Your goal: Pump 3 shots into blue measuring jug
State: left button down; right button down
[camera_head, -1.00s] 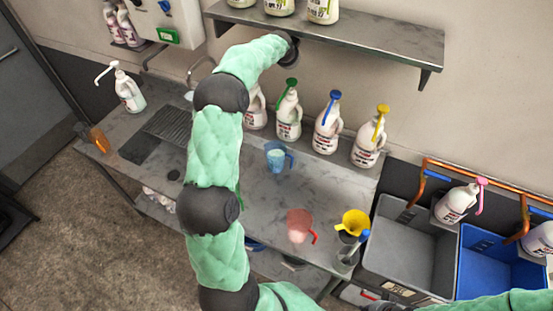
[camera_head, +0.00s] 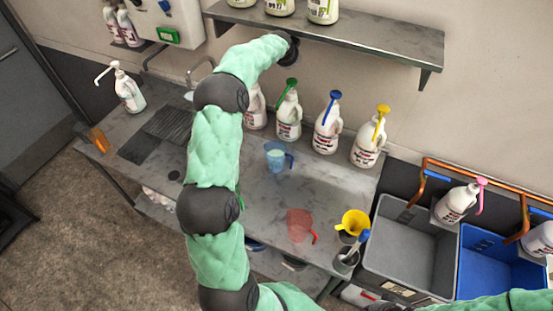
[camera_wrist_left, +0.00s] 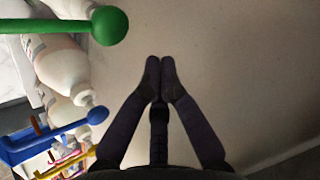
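The blue measuring jug (camera_head: 276,158) stands upright on the steel counter, with something pale inside. Behind it are white pump bottles with a green pump (camera_head: 289,118), a blue pump (camera_head: 327,130) and a yellow pump (camera_head: 368,146). Another white bottle (camera_head: 257,112) is partly hidden by my left arm. My left gripper (camera_wrist_left: 160,65) has its fingertips together with nothing between them. It is up near the wall, beside the green pump head (camera_wrist_left: 109,25), apart from it. The blue pump head (camera_wrist_left: 97,115) is farther off. My right gripper is out of view; only its arm shows at lower right.
A wall shelf (camera_head: 380,42) hangs above the bottles. A grey bin (camera_head: 375,255) and a blue bin (camera_head: 470,270) stand right. The counter between jugs is clear.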

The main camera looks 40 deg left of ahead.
pick_arm(q)
jog(key=shift+s, duration=0.1)
dwell(0.4)
jog(key=shift+s+a+f+n+t+b, duration=0.1)
jog(key=shift+s+a+n+t+b, duration=0.2)
jog(key=shift+s+n, duration=0.15)
jog(key=s+d+r+n+t+b, duration=0.1)
jog(key=s+d+n+t+b, duration=0.2)
jog(key=s+n+t, duration=0.2)
jog(key=s+n, duration=0.2)
jog(key=s, duration=0.2)
jog(key=shift+s+d+t+y+b, duration=0.15)
jog(key=shift+s+t+y+b, duration=0.15)
jog(key=shift+y, duration=0.1)
jog(key=shift+w, duration=0.15)
jog(key=p, duration=0.2)
send_over(289, 82)
jog(key=shift+s+d+f, duration=0.1)
jog(key=shift+f, duration=0.5)
jog(key=shift+s+d+f, duration=0.1)
jog(key=shift+f, duration=0.45)
notch_tip(289, 82, down, 3)
jog(key=shift+w+a+r+p, duration=0.1)
jog(key=shift+w+a+p, duration=0.05)
jog(key=shift+p, duration=0.4)
jog(key=shift+f, duration=0.65)
